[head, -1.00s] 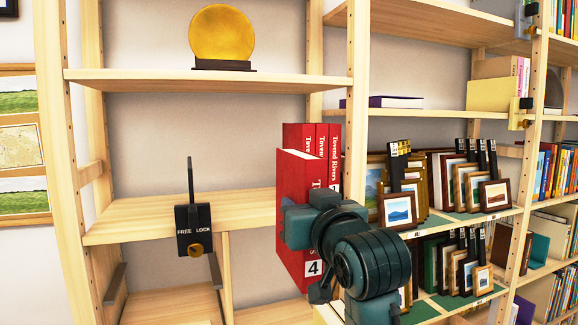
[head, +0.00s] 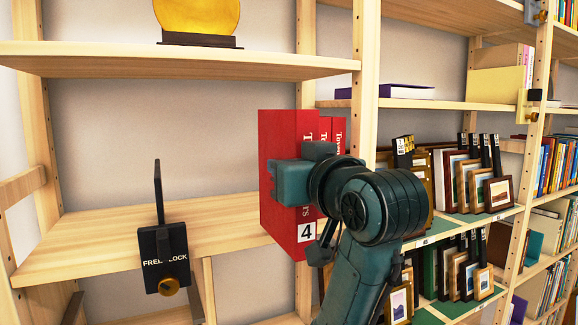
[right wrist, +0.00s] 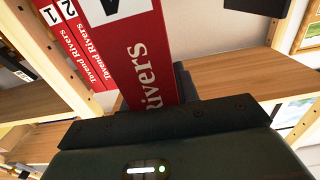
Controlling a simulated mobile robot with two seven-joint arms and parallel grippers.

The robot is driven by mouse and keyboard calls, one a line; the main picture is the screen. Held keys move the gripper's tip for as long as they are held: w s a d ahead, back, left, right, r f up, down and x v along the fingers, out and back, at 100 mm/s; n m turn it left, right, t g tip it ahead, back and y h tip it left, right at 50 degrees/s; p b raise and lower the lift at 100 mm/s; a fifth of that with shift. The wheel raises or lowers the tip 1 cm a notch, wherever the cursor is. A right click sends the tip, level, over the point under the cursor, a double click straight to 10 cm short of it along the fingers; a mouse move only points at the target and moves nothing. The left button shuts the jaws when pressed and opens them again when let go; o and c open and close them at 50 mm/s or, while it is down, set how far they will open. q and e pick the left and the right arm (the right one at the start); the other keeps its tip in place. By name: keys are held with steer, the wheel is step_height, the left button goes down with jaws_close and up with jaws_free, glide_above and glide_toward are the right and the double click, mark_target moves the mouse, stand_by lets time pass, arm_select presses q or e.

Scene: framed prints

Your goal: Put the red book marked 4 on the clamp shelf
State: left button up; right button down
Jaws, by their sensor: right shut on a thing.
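The red book marked 4 (head: 282,215) is upright in my right gripper (head: 293,182), which is shut on its spine. It is held at the right end of the clamp shelf (head: 120,245), in front of other red books (head: 333,133). In the right wrist view the book (right wrist: 138,60) runs up from my right gripper (right wrist: 165,110), and its number is cut off at the top. The black clamp (head: 163,258), lettered FREE and LOCK with a brass knob, sits on the shelf's front edge with a black upright plate. My left gripper is not in view.
A wooden post (head: 364,90) stands right of the held book. A gold disc (head: 197,12) stands on the upper shelf. Framed prints (head: 470,180) fill the right bay. The clamp shelf's middle is bare.

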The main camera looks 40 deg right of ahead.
steer(key=f+p+x, duration=0.1)
steer(key=p+x, duration=0.1)
steer(key=x, duration=1.4)
stand_by(1.1)
